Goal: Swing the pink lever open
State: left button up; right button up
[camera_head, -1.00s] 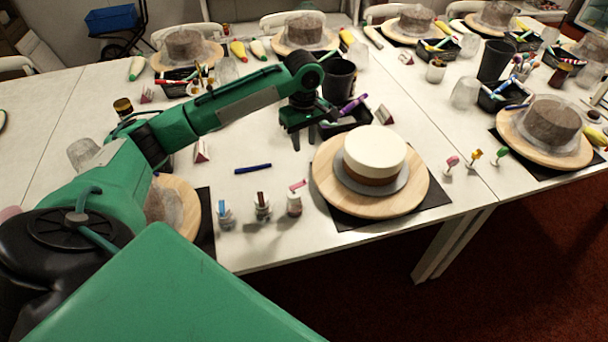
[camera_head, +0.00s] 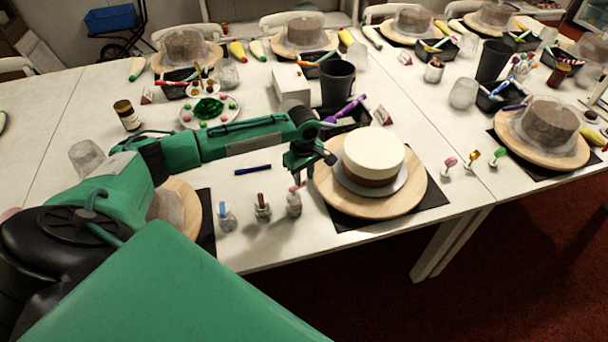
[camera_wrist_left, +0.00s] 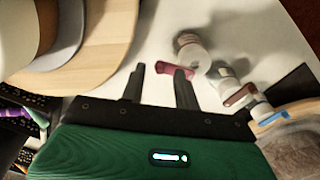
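The pink lever (camera_head: 297,188) sits on the rightmost of three small clear jars, at the jar's top (camera_head: 294,204). In the left wrist view the pink lever (camera_wrist_left: 174,70) lies just beyond the fingertips, overlapping the right finger's tip in the picture; I cannot tell whether they touch. Its jar (camera_wrist_left: 192,50) stands to the right of the fingers there. My left gripper (camera_head: 298,177) is over the pink lever, fingers pointing down. In the left wrist view the gripper (camera_wrist_left: 160,70) is open, with a gap between its two fingers. My right gripper is not in view.
A jar with a brown lever (camera_head: 262,207) and one with a blue lever (camera_head: 226,216) stand to the left. A white cake (camera_head: 375,152) on a wooden turntable (camera_head: 415,195) is close on the right. A blue pen (camera_head: 253,170) lies behind the jars.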

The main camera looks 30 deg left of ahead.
pick_arm(q)
jog(key=shift+f, duration=0.4)
grip_shut()
jog(key=shift+a+r+n+p, duration=0.1)
jog(key=shift+r+n+p, duration=0.3)
jog(key=shift+p, duration=0.8)
jog(key=shift+w+a+f+n+p, duration=0.1)
jog(key=shift+a+f+n+p, duration=0.05)
jog(key=shift+f+n+p, duration=0.2)
grip_release()
